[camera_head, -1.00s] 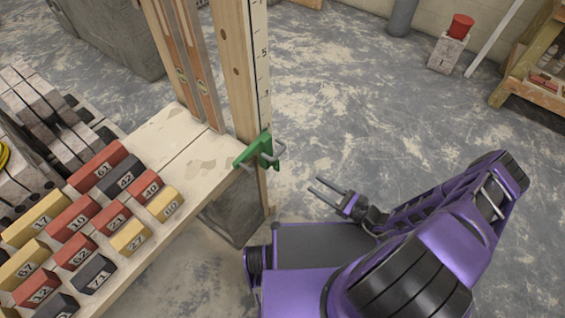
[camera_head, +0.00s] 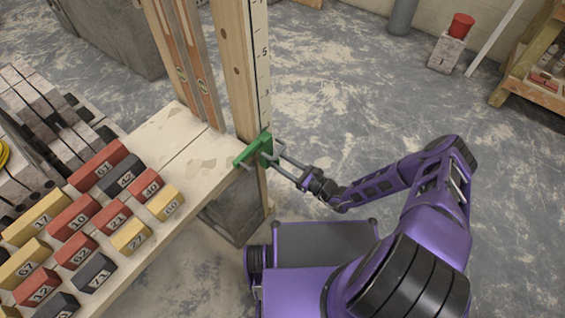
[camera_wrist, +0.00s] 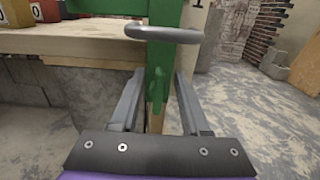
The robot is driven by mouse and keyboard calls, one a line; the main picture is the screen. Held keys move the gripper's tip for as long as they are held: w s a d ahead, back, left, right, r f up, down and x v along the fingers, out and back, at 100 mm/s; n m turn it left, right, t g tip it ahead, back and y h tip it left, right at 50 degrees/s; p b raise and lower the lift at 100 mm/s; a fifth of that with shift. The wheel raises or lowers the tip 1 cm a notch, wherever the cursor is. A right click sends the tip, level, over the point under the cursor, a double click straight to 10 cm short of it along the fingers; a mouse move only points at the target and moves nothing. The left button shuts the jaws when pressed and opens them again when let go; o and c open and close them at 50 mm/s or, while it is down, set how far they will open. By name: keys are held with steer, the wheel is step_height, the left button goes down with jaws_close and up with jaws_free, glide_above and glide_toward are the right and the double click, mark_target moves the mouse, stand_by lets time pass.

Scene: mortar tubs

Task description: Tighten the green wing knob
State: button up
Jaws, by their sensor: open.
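A green clamp-like fitting (camera_head: 255,150) sits on the wooden post at the bench corner. In the wrist view its green part (camera_wrist: 163,70) hangs in front of the post, with a grey metal loop (camera_wrist: 163,34) across it higher up. I cannot clearly tell the wing knob apart from the rest of the green fitting. My gripper (camera_head: 280,162) points at the fitting from the right. In the wrist view my gripper (camera_wrist: 160,76) is open, with one finger on each side of the lower green part. Contact is not visible.
The upright wooden post (camera_head: 243,70) carries a marked scale. The bench top (camera_head: 190,150) lies left of it with several numbered blocks (camera_head: 98,165). A grey block (camera_head: 232,215) stands below the bench edge.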

jaws_close()
steer(key=shift+f, duration=0.1)
stand_by(0.4)
steer(key=m+b, duration=0.3)
steer(key=m, duration=0.1)
steer(key=shift+w+d+f, duration=0.15)
steer(key=shift+w+d, duration=0.15)
steer(key=shift+w, duration=0.05)
steer(key=shift+w+d+f+m+b, duration=0.3)
steer(key=shift+m+b, duration=0.35)
steer(key=shift+m, duration=1.7)
steer(key=shift+w+d+f+m+b, duration=0.15)
steer(key=shift+f+m+b, duration=0.4)
steer(key=shift+m, duration=1.75)
steer(key=shift+w+d+f+m+b, duration=0.2)
steer(key=shift+m+b, duration=0.5)
steer(key=shift+m, duration=1.65)
steer(key=shift+a+f, duration=0.1)
steer(key=shift+a, duration=0.05)
